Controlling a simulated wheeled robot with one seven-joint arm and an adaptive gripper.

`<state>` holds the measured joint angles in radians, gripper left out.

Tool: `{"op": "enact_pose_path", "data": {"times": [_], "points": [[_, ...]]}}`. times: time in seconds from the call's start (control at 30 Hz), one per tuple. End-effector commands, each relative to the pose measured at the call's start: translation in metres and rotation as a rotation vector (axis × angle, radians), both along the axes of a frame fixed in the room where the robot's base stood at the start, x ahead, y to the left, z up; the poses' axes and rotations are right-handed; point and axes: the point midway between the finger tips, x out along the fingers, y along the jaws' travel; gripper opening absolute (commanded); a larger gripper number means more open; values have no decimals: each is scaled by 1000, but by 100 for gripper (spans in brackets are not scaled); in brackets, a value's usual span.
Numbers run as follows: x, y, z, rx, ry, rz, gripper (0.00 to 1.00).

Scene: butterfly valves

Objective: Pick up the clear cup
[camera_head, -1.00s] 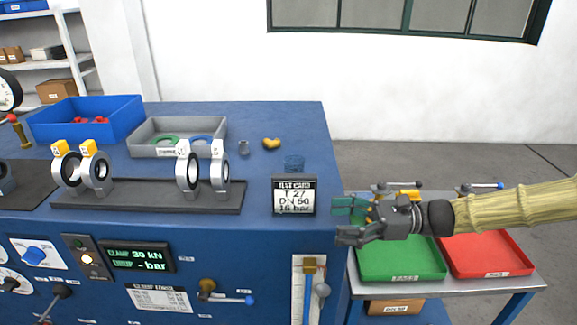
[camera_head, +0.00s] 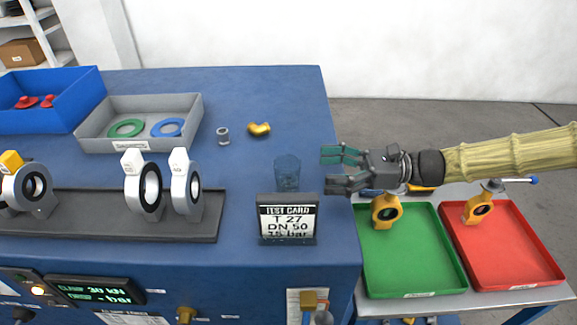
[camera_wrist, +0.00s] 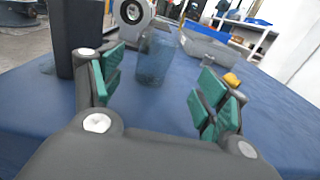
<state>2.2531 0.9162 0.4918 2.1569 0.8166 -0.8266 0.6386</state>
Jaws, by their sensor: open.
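The clear cup (camera_head: 287,174) is a bluish see-through tumbler standing upright on the blue bench top, just behind the test card. In the wrist view the cup (camera_wrist: 154,58) stands ahead of my gripper, between the lines of the two fingers and beyond their tips. My gripper (camera_head: 334,169) is open and empty, to the right of the cup in the head view and apart from it. Its green-padded fingers (camera_wrist: 157,88) are spread wide in the wrist view.
The test card stand (camera_head: 288,219) is close in front of the cup. A yellow elbow fitting (camera_head: 259,129) and a small grey fitting (camera_head: 223,136) lie behind it. Valves stand on a dark rack (camera_head: 208,222) to the left. Green (camera_head: 444,272) and red (camera_head: 543,270) trays are at right.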

Motion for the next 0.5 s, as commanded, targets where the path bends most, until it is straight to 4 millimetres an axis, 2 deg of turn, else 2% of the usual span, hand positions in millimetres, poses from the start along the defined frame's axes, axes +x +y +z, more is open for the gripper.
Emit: {"op": "enact_pose_path", "data": {"times": [0.1, 0.23, 0.5], "points": [[2, 19, 0, -1, 6, 5, 75], [10, 33, -4, -1, 10, 3, 75], [12, 44, -5, 0, 13, 0, 75]]}}
